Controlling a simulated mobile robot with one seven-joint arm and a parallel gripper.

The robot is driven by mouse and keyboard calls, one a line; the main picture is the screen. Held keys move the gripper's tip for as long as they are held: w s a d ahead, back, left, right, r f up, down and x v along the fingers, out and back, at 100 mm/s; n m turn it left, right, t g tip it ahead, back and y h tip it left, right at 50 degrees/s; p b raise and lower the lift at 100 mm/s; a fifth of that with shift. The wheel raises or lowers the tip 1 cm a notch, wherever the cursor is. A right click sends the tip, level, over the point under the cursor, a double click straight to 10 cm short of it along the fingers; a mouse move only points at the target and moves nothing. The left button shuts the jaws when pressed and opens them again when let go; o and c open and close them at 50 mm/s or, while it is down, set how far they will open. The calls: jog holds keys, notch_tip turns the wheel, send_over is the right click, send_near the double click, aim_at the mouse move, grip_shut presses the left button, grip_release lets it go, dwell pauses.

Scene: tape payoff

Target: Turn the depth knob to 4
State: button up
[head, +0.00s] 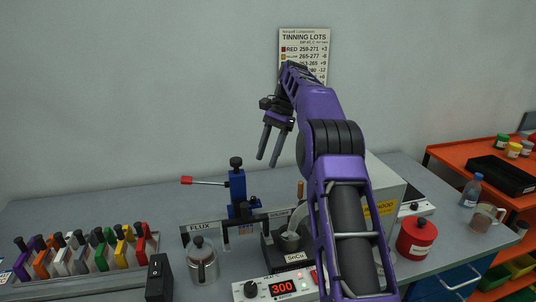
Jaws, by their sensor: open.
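My gripper (267,160) hangs in the air at the upper middle of the head view, fingers apart and pointing down, with nothing between them. A blue upright stand (237,188) with a black knob (236,162) on top and a red-tipped lever stands on the bench below and left of it. A white control unit (275,288) at the front shows a red 300 and has a black knob (250,290). No label reading depth is legible, so I cannot tell which knob is the depth knob or its setting.
A SnCu pot (290,240) sits behind the control unit. A red jar (416,238), bottle and mug are right. My arm hides part of the bench and the wall chart (303,40).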

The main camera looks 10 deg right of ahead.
jog(key=shift+r, duration=0.1)
jog(key=m+t+b, duration=0.2)
jog(key=m+t, duration=0.1)
jog(key=m, duration=0.5)
send_near(254, 197)
jog(key=b+x, duration=0.3)
jog(key=x, duration=0.5)
jog(key=shift+c, duration=0.3)
grip_shut()
